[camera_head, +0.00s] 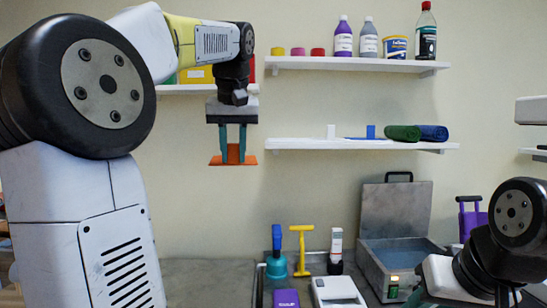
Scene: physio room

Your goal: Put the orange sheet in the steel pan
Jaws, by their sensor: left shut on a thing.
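My left gripper (233,154) hangs down at the upper middle left, its teal fingers shut on the orange sheet (250,160). The sheet is held in the air in front of the wall, well above the worktop and to the left of the steel pan. The steel pan (372,268) stands on the worktop at the lower right with its lid raised at the back. Its inside looks blue-grey, like liquid, and a lit switch shows on its front. My right arm partly covers its right side. My right gripper is not visible.
A blue-handled tool (277,262), a yellow T-shaped tool (302,240), a bottle (335,250), a purple box (286,298) and a white device (338,291) stand left of the pan. Shelves (350,65) hold bottles, tubs and rolls. The worktop's left part (207,280) is clear.

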